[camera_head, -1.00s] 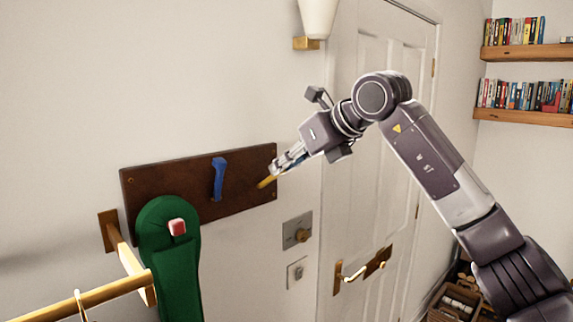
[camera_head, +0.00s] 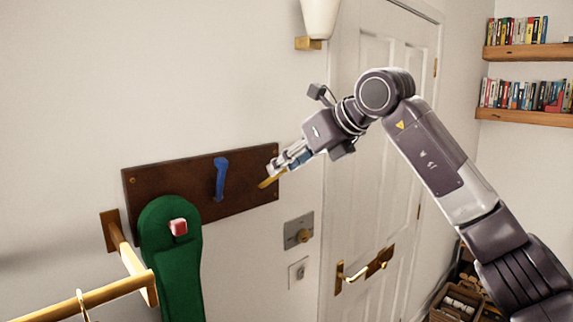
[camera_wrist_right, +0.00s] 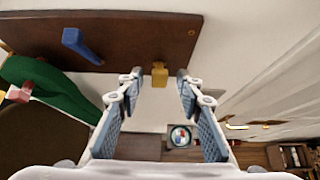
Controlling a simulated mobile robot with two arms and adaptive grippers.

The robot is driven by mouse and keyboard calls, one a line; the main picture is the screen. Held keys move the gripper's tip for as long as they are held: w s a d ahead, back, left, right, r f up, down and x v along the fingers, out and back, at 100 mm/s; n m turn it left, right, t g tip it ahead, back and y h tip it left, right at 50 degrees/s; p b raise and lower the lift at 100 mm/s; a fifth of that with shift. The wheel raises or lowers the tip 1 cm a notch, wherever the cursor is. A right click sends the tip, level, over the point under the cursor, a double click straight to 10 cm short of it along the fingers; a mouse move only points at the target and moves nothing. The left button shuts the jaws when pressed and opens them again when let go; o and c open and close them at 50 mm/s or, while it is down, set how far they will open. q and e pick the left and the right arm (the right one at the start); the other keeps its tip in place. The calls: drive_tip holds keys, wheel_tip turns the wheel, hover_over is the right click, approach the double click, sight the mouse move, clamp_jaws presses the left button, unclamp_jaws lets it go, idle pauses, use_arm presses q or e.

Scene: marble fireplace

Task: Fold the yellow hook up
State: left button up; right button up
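The yellow hook (camera_head: 267,183) is at the right end of a dark wooden board (camera_head: 241,200) on the wall. In the right wrist view the yellow hook (camera_wrist_right: 159,74) shows in the gap between the fingertips, with space on both sides. My right gripper (camera_head: 279,167) is at the board's right end, close to the hook. In the wrist view my right gripper (camera_wrist_right: 159,82) is open, with nothing clamped between its blue pads. The hook's upper part is partly hidden by the fingers in the head view. My left gripper is not in view.
A blue hook (camera_head: 220,178) stands upright on the same board. A green item (camera_head: 170,255) hangs from a red hook (camera_head: 179,227) at the board's left. A brass rail (camera_head: 100,297) juts out at lower left. A white door (camera_head: 372,190) is to the right.

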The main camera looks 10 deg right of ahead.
drive_tip(key=v, duration=1.1)
drive_tip(key=shift+s+d+r, duration=0.15)
drive_tip(key=shift+s+r, duration=0.05)
drive_tip(key=shift+s, duration=0.05)
drive_tip(key=shift+c, duration=0.2)
